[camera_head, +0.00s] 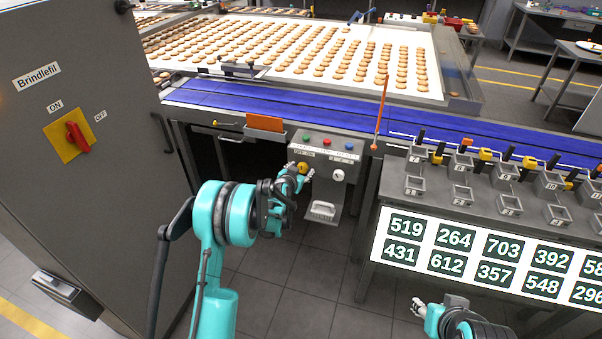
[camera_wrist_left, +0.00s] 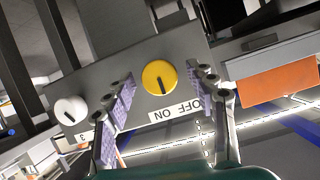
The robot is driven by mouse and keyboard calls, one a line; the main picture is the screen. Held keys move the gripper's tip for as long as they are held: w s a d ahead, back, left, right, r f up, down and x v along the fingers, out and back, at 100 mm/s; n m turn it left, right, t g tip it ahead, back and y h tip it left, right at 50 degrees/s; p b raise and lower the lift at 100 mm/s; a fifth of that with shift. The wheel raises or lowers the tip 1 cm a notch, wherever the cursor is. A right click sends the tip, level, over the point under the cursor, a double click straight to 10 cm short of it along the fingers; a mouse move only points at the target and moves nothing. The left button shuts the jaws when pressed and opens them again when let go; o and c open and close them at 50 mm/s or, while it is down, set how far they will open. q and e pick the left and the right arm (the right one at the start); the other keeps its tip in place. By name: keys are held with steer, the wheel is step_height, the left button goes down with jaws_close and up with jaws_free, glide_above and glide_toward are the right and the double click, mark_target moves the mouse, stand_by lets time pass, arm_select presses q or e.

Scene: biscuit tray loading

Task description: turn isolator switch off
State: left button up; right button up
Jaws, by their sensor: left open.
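A red rotary handle (camera_head: 77,137) sits on a yellow plate (camera_head: 58,146) on the grey cabinet at left, with an ON label (camera_head: 55,106) at upper left and an OFF label (camera_head: 100,116) at right. My left gripper (camera_head: 298,174) is open at the control panel, away from that handle. In the left wrist view its spread fingers (camera_wrist_left: 160,97) frame a yellow knob (camera_wrist_left: 158,77) with an upside-down ON/OFF label (camera_wrist_left: 177,110); contact cannot be told. My right gripper (camera_head: 437,306) is at the bottom edge, partly cut off; its opening is unclear.
The control panel (camera_head: 340,158) carries coloured buttons and a white knob (camera_head: 338,175), also in the left wrist view (camera_wrist_left: 70,108). A biscuit tray (camera_head: 255,28) and blue conveyor (camera_head: 290,112) lie behind. Number boards (camera_head: 425,236) stand at right.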

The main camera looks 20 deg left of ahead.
arm_select(q)
steer(key=shift+w, duration=0.1)
steer(key=c, duration=1.2)
steer(key=shift+o, duration=0.2)
steer(key=shift+a+n, duration=0.1)
steer(key=shift+n, duration=0.2)
steer(key=n+h, duration=0.2)
steer(key=n, duration=0.1)
steer(key=shift+a+f+h, duration=0.1)
steer(key=shift+a+h, duration=0.05)
steer(key=shift+h, duration=0.15)
steer(key=n+h, duration=0.1)
steer(key=n, duration=0.1)
steer(key=shift+f+n+t+h, duration=0.1)
steer(key=shift+n+t+h, duration=0.2)
steer(key=shift+n, duration=0.1)
steer(key=n+t+h, duration=0.1)
steer(key=n, duration=0.2)
steer(key=n+t+h, duration=0.1)
steer(key=n, duration=0.3)
steer(key=shift+a+f+h, duration=0.1)
steer(key=shift+f+h, duration=0.1)
steer(key=shift+h, duration=0.1)
